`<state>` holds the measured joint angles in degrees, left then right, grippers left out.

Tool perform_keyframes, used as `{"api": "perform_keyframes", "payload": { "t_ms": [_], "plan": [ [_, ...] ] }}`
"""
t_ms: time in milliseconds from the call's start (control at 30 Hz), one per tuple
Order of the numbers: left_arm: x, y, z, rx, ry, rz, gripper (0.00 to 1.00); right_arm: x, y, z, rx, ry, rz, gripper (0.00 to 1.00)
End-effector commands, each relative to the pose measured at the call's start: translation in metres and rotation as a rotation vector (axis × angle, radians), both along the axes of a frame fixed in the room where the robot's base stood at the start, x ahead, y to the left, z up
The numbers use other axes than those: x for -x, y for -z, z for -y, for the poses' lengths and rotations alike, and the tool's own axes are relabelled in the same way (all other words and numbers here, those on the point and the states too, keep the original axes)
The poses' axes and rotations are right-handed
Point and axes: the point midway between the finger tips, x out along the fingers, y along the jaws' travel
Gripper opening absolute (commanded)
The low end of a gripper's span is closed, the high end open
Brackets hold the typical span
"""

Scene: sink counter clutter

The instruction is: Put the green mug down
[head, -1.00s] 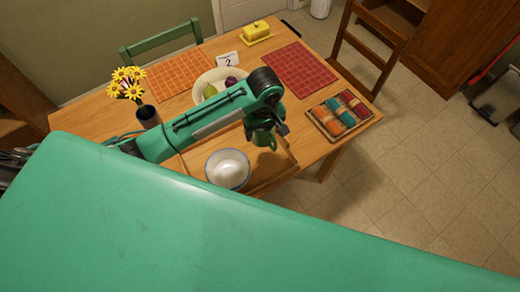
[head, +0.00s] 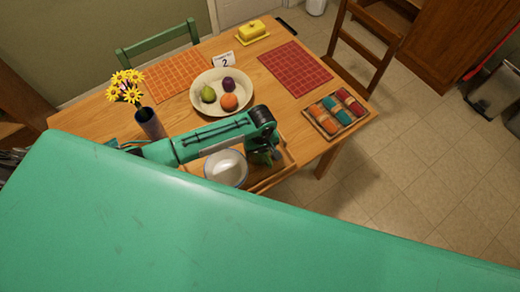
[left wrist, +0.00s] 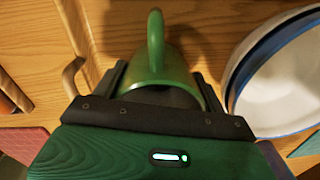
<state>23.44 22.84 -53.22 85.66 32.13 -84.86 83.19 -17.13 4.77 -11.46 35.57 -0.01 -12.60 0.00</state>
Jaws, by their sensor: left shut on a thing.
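My left gripper (head: 264,156) is shut on the green mug (left wrist: 158,60), which fills the space between the fingers in the left wrist view (left wrist: 162,92). The mug's handle points away from the gripper. In the head view my wrist and gripper largely hide the mug. It is at the right part of the wooden tray (head: 287,168), beside a white bowl with a blue rim (head: 226,168). In the left wrist view the bowl (left wrist: 285,75) is just right of the mug. I cannot tell whether the mug touches the tray. My right gripper is not in view.
Behind my arm stand a fruit bowl (head: 203,105) and a dark vase (head: 150,124) with yellow flowers. A box of rolled cloths (head: 314,125) lies right of the tray. Orange and red placemats (head: 285,70), a number card and a yellow butter dish are farther back.

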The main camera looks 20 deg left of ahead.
Motion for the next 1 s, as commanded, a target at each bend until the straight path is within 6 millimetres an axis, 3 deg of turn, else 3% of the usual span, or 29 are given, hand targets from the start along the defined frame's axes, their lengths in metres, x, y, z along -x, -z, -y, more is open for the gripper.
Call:
{"api": "perform_keyframes", "payload": {
  "t_ms": [167, 200, 233, 667, 1000],
  "plan": [
    [0.000, 0.001, 0.000, 0.000, -0.001, 0.000, 0.41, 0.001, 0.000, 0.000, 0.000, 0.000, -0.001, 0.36],
    [0.000, 0.003, 0.000, 0.001, -0.001, -0.001, 0.75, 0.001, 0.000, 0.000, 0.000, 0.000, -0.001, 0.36],
    [0.000, 0.002, 0.000, 0.000, 0.000, 0.000, 0.81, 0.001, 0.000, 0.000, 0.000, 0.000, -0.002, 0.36],
    [-0.001, -0.007, 0.000, 0.002, 0.000, 0.003, 0.82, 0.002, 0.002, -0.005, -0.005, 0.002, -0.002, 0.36],
    [-0.002, -0.075, 0.002, 0.003, 0.000, 0.004, 0.82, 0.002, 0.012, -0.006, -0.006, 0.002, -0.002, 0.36]
  ]
}}
